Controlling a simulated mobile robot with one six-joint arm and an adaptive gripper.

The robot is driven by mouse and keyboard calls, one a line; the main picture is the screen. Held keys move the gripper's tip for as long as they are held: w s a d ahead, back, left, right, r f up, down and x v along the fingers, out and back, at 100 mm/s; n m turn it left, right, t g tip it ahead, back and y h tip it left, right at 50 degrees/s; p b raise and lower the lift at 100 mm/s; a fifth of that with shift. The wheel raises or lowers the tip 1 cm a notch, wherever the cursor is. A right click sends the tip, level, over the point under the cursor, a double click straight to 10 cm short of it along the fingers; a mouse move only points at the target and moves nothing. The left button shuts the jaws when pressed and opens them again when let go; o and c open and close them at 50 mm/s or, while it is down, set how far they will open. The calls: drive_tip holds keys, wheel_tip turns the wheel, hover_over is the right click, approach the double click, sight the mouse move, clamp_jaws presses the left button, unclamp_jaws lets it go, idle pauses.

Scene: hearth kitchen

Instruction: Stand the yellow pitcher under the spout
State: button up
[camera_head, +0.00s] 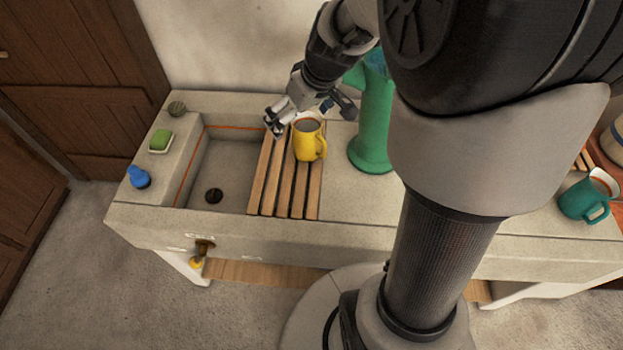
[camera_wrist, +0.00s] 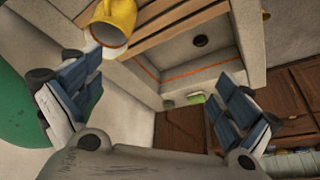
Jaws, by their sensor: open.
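The yellow pitcher (camera_head: 308,143) stands upright on the wooden slats beside the sink basin, its handle toward the right. In the wrist view, the pitcher (camera_wrist: 119,17) is cut off by the top edge, close to the left finger. My gripper (camera_head: 311,114) is open and empty, just behind the pitcher; both spread fingers of my gripper show in the wrist view (camera_wrist: 165,85). A green pump column (camera_head: 374,128) rises right of the pitcher. Its upper part is partly behind my arm, and I cannot make out the spout clearly.
The slatted rack (camera_head: 257,190) spans the basin's right side. The basin (camera_head: 222,165) has a drain and open room. A green soap (camera_head: 160,139) and a blue object (camera_head: 138,177) sit on the left rim. The counter front is clear.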

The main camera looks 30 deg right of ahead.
drive_tip(key=s+a+r, duration=0.2)
drive_tip(key=s+a, duration=0.1)
drive_tip(key=s, duration=0.4)
drive_tip(key=s+a+r+m, duration=0.1)
drive_tip(key=s+a+r, duration=0.2)
drive_tip(key=s, duration=0.5)
drive_tip(key=s+a+r+m+h, duration=0.1)
drive_tip(key=s+a+r, duration=0.2)
drive_tip(key=s, duration=0.5)
